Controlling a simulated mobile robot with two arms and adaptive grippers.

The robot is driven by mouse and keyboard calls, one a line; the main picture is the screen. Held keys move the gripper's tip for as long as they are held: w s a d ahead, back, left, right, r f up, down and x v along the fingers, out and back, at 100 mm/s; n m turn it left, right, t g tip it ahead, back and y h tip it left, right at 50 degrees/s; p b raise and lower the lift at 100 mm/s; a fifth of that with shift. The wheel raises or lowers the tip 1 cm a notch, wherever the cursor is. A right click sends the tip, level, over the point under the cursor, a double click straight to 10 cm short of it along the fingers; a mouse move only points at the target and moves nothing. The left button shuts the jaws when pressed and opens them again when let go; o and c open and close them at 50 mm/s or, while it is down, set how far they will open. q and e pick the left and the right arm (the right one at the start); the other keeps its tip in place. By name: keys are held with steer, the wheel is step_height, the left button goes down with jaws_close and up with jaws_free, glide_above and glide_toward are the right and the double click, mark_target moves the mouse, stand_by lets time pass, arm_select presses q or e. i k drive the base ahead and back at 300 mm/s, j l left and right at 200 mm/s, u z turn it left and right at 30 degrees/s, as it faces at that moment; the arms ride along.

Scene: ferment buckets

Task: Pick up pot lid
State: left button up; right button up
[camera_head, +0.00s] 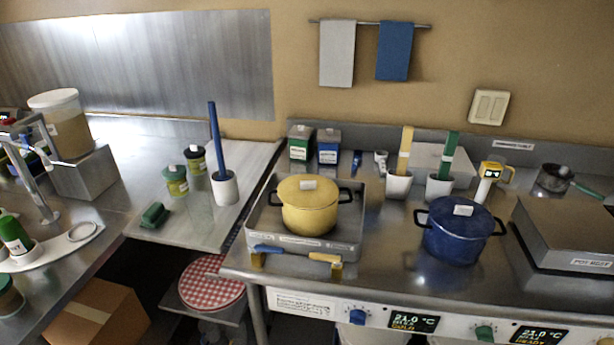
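A yellow pot (309,218) with dark side handles sits in a shallow metal tray on the counter. Its yellow lid (290,190) is on top, with a white knob or label at the middle. A blue pot (455,246) with two handles stands to the right on the bare counter. Its blue lid (445,211) is on it, also with a white knob or label. Neither of my grippers shows in the head view.
The metal tray (262,222) has blue and yellow brushes at its front edge. White holders with yellow and green upright tools stand behind the pots. A metal box (570,225) is at the right. A small saucepan (553,178) stands behind it. A gap separates the left bench.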

mark_target(302, 191)
steer(key=k+l, duration=0.35)
steer(key=k, duration=0.2)
steer(key=i+z, duration=0.8)
steer(key=z, duration=0.15)
